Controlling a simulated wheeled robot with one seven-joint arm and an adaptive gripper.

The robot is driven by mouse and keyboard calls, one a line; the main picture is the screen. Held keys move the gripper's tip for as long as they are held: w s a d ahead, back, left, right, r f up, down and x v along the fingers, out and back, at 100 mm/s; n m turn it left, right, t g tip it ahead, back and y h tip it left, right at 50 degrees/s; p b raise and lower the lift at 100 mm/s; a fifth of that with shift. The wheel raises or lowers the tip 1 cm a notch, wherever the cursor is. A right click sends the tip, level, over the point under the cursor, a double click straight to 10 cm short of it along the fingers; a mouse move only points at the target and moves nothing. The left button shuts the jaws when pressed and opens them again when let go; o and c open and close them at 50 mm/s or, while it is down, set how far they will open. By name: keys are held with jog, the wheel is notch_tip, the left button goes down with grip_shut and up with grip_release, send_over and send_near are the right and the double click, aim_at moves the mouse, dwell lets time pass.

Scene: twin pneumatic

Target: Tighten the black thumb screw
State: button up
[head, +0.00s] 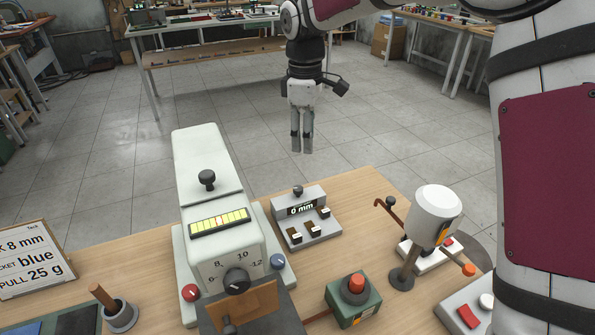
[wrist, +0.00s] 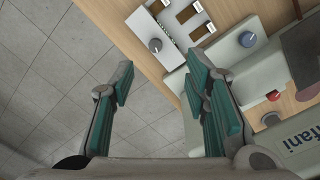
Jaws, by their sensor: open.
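Several black knobs could be the black thumb screw; I cannot tell which one it is. One black knob (head: 207,178) stands upright on the sloping top of the white machine (head: 190,150). A smaller dark knob (head: 298,190) stands at the back of the grey box reading "0 mm" (head: 321,232); it also shows in the wrist view (wrist: 155,45). A black dial (head: 236,281) is on the machine's front. My gripper (head: 302,150) hangs in the air behind the bench edge, beyond the grey box. In the wrist view its fingers (wrist: 158,82) are apart, with nothing between them.
A blue knob (head: 278,261) and a red knob (head: 190,292) flank the machine's front. A white-headed stand (head: 435,213), a green box with a red button (head: 353,300) and a sign (head: 30,262) stand on the wooden bench. Floor lies below my gripper.

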aim_at(298, 188)
jog(key=shift+n, duration=0.4)
jog(key=f, duration=0.5)
jog(key=w+a+f, duration=0.1)
jog(key=f, duration=0.5)
jog(key=w+f, duration=0.1)
jog(key=f, duration=0.4)
jog(key=shift+a+f, duration=0.25)
jog(key=shift+a, duration=0.05)
grip_shut()
